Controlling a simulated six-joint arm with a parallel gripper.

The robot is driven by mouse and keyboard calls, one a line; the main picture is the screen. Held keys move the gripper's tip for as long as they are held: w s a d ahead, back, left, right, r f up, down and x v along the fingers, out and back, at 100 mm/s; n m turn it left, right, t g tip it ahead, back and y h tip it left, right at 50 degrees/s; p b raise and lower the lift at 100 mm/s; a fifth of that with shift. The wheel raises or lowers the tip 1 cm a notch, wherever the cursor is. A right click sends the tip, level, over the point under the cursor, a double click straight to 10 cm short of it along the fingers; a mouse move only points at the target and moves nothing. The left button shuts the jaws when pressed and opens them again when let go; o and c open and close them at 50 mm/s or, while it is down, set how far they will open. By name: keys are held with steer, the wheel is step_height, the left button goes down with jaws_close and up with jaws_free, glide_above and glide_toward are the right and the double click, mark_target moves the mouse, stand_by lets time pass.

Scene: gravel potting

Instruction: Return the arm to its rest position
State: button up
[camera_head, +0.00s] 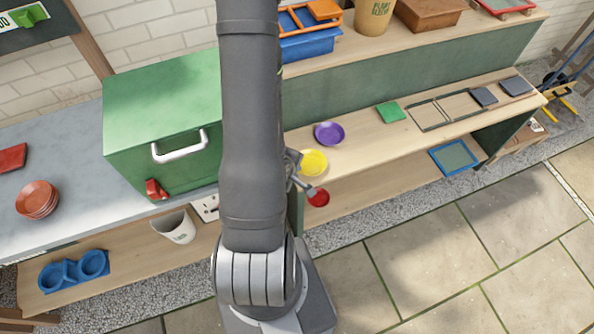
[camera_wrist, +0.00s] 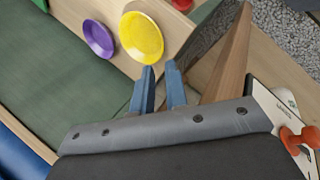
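My arm hangs down the middle of the head view and hides most of my gripper. The purple plate (camera_head: 329,133) also shows on the shelf in the head view.
A green box (camera_head: 165,110) with a white handle stands left of my arm. A white cup (camera_head: 177,227) and a blue holder (camera_head: 74,270) sit on the lower shelf. A red dish (camera_head: 319,197) lies below the yellow plate. The paved floor (camera_head: 450,260) at right is clear.

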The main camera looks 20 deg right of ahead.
mark_target(304, 174)
steer(key=shift+s+a+r, duration=0.15)
steer(key=shift+a+r, duration=0.05)
steer(key=shift+r, duration=0.15)
steer(key=x, duration=1.2)
steer(key=shift+d+f, duration=0.1)
steer(key=shift+f, duration=0.05)
stand_by(0.3)
steer(key=shift+r, duration=0.2)
